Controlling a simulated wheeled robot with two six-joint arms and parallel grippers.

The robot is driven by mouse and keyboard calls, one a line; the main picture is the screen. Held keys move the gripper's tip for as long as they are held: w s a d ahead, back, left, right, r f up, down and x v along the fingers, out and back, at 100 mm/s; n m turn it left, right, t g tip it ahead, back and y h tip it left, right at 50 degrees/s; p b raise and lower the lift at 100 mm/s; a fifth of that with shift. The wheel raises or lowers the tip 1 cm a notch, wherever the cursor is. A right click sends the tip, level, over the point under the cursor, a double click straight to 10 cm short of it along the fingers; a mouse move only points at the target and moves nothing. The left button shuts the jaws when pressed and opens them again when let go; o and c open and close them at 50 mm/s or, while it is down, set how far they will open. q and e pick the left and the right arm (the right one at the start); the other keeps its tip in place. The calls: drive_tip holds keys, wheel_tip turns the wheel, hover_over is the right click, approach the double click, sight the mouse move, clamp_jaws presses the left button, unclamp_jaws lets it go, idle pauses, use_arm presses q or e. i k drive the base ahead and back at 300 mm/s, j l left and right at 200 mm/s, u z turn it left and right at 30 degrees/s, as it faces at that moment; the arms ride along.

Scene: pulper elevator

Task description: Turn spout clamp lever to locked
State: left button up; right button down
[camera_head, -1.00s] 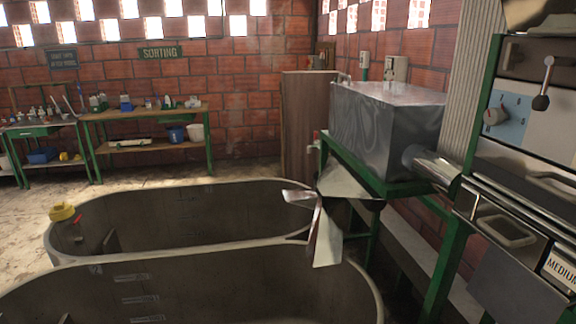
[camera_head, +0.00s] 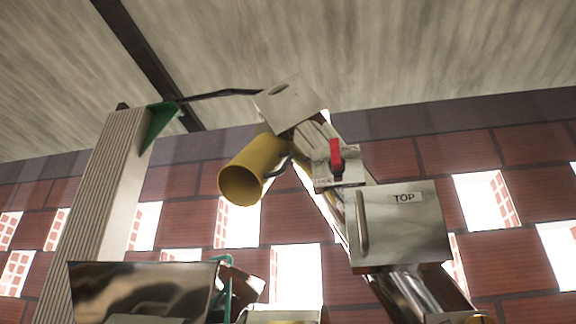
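A small red lever (camera_head: 336,160) sits on a pale metal plate (camera_head: 322,165) high on the elevator head, and it stands about upright. A yellow spout tube (camera_head: 248,172) hangs just left of it, with its open round end facing down and left. A metal head box (camera_head: 290,102) sits above the spout. Whether the lever is locked I cannot tell. Neither gripper shows in this view.
A metal box with a label reading TOP (camera_head: 402,226) and a handle is below right of the lever. A ribbed pale column (camera_head: 90,200) with a green bracket (camera_head: 160,122) stands left. A shiny hopper (camera_head: 142,290) is at the lower left.

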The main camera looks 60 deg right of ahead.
sight(337, 164)
drive_tip(key=k+z, duration=0.1)
drive_tip(key=z, duration=0.4)
drive_tip(key=k+z, duration=0.15)
drive_tip(key=z, duration=0.3)
drive_tip(key=k+z, duration=0.15)
drive_tip(key=z, duration=0.35)
